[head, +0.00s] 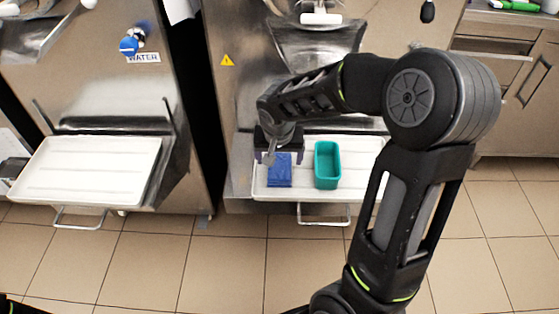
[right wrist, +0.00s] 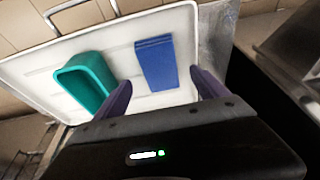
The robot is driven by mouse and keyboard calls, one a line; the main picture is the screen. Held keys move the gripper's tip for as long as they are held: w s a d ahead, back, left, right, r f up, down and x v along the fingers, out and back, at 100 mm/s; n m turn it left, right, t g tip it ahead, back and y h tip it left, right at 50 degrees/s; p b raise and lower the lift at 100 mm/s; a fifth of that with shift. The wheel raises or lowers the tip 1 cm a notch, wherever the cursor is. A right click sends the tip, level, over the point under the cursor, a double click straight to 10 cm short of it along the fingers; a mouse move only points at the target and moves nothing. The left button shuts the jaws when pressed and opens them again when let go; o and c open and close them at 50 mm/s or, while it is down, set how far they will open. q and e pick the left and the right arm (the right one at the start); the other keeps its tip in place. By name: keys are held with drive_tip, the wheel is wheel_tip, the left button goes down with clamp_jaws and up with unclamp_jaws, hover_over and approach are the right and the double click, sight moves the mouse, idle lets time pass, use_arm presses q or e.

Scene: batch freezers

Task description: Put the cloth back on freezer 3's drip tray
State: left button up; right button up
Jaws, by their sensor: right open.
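The blue folded cloth (head: 279,172) lies on the white drip tray (head: 345,192) of the right-hand freezer in the head view. It also shows in the right wrist view (right wrist: 156,62), flat on the tray (right wrist: 110,48). My right gripper (head: 279,155) is open just over the far end of the cloth. In the right wrist view its two fingers (right wrist: 162,95) stand apart, with the cloth beyond and between them, and nothing is held. No freezer number is readable. My left gripper is not in view.
A teal rectangular container (head: 327,165) stands on the same tray, right of the cloth. Another freezer at the left has an empty white tray (head: 90,170) and a blue water tap (head: 129,46). A dark gap separates the two freezers. Tiled floor lies in front.

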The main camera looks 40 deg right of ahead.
drive_tip(key=v, duration=0.7)
drive_tip(key=shift+p, duration=0.45)
